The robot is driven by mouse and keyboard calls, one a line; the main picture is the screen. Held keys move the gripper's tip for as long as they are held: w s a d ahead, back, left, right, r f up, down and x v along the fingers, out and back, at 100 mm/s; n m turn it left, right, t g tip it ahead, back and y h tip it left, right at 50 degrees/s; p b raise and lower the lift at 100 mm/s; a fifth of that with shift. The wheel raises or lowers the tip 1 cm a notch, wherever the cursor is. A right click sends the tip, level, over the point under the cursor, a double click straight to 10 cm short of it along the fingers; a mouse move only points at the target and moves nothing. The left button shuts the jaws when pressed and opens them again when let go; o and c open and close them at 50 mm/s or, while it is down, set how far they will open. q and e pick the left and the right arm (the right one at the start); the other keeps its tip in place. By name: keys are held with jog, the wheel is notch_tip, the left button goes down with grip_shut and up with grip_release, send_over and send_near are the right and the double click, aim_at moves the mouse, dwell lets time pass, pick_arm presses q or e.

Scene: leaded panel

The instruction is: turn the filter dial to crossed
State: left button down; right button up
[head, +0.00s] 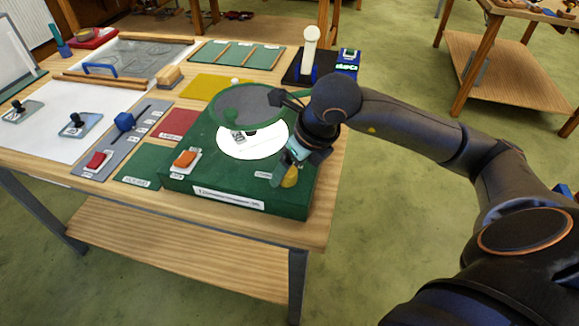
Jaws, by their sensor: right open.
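A green box (177,187) stands on the front right of the table, with a glowing white disc (240,147) in its top and a round grey filter in a green ring (222,110) above it. A yellow knob (290,178), which looks like the filter dial, sits at the box's front right corner. My right gripper (293,170) points down over that corner with its jaws open. Its fingers are at the knob and partly cover it; I cannot tell whether they touch it. The knob's pointer and markings are hidden or too small to read. My left gripper is not in view.
An orange rocker switch (186,158) is at the box's left. Left of the box lie a grey strip with a red switch (96,160) and a blue knob (124,121). A white lamp-like post (310,42) stands behind. Free floor lies right of the table.

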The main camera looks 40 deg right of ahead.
jog(key=shift+w+f, duration=0.2)
jog(key=shift+f, duration=0.2)
jog(key=shift+c, duration=0.2)
grip_shut()
